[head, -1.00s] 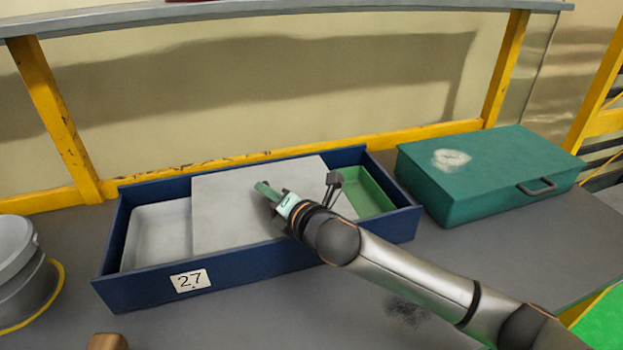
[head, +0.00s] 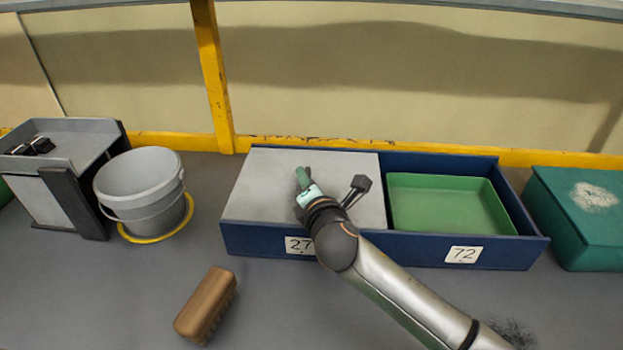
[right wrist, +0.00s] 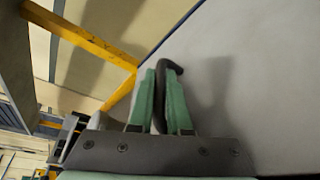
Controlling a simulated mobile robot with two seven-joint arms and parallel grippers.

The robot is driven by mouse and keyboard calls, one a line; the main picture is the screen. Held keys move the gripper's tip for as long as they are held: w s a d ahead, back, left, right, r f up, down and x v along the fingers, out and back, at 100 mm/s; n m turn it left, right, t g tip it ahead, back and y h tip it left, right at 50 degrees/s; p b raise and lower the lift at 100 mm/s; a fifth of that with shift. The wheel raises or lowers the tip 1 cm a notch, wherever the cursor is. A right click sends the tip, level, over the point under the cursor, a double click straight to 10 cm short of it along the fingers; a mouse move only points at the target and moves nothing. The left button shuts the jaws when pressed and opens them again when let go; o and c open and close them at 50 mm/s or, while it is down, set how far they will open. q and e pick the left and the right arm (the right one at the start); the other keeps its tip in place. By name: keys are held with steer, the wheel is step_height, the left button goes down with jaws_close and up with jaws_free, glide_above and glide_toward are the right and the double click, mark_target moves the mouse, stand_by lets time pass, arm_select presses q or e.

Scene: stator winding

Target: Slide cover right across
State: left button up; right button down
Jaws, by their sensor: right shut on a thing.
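A flat light grey cover (head: 265,190) lies on the blue two-part box (head: 385,251). It lies over the left compartment, the one labelled 27, and hides what is inside. The right compartment, labelled 72, is uncovered and shows an empty green tray (head: 450,207). My right gripper (head: 303,178) is above the middle of the cover. In the right wrist view its green fingers (right wrist: 158,85) are shut on a dark bent handle (right wrist: 177,68) that stands on the cover's grey surface (right wrist: 250,75). My left gripper is not in view.
A grey bucket (head: 140,195) and a grey bin (head: 75,150) stand left of the box. A brown brush (head: 207,305) lies in front. A dark green case (head: 575,230) stands close to the box's right end. A yellow post (head: 213,80) rises behind.

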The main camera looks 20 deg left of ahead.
steer(key=shift+a, duration=0.1)
steer(key=c, duration=1.2)
jaws_free()
steer(key=shift+a, duration=0.1)
steer(key=shift+o, duration=0.2)
steer(key=shift+s+d+r, duration=0.15)
steer(key=shift+s+d, duration=0.25)
steer(key=shift+s, duration=0.15)
steer(key=v, duration=1.1)
steer(key=shift+p, duration=0.35)
steer(key=shift+s+r, duration=0.1)
